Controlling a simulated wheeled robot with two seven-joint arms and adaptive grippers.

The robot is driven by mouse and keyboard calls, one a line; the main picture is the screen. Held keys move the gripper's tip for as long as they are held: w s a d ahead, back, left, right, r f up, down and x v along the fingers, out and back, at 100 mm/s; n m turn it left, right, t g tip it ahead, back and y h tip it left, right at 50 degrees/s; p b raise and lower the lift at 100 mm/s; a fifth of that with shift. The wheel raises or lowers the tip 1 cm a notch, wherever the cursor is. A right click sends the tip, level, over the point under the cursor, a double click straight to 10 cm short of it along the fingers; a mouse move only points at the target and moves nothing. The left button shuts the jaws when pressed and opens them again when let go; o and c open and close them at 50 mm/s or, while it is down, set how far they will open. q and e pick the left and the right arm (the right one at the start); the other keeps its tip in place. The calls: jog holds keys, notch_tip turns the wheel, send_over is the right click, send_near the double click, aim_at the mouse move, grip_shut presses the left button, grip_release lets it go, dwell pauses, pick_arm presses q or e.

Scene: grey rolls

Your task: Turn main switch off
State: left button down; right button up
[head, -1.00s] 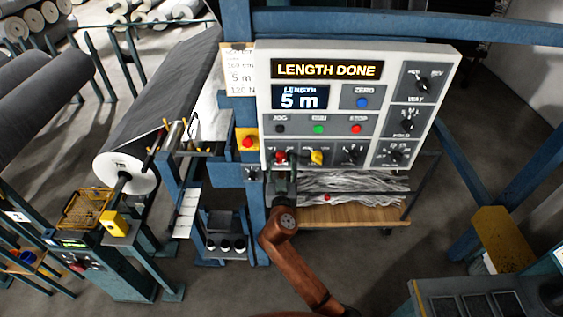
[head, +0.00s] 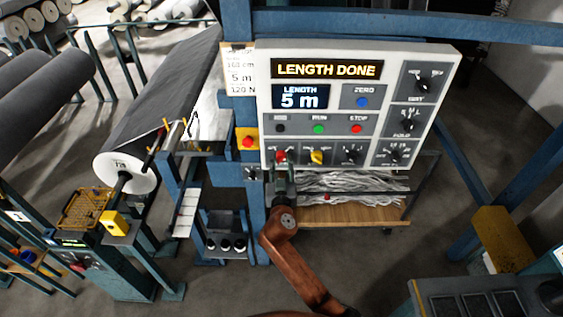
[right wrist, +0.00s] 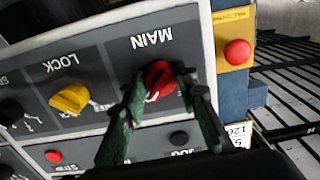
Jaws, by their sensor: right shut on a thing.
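The main switch (right wrist: 161,78) is a red rotary knob under the label MAIN in the right wrist view. In the head view the red main switch (head: 281,157) sits at the lower left of the white control panel (head: 360,52). My right gripper (right wrist: 158,84) has its two green fingers closed on the sides of the red knob. In the head view my right gripper (head: 281,168) reaches the knob from below and covers part of it. Which position the knob points to is not clear. My left gripper is not in view.
A yellow lock switch (head: 317,157) is right beside the main switch. A red emergency button (head: 247,142) on a yellow plate is to the left. The displays (head: 326,69) read LENGTH DONE and 5 m. A wooden shelf (head: 350,216) with pale strips stands below the panel.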

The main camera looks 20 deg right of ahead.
jog(key=n+p, duration=0.1)
jog(key=n, duration=0.3)
jog(key=shift+r, duration=0.15)
jog(key=n+p, duration=0.1)
jog(key=n, duration=0.3)
jog(key=shift+d+n+p, duration=0.1)
jog(key=shift+n+p, duration=0.3)
jog(key=n+p, duration=0.2)
jog(key=n, duration=0.3)
jog(key=shift+r+p, duration=0.1)
jog(key=shift+p, duration=0.2)
jog(key=shift+n+p, duration=0.8)
jog(key=shift+n, duration=1)
jog(key=o, duration=1.2)
jog(key=shift+c, duration=0.2)
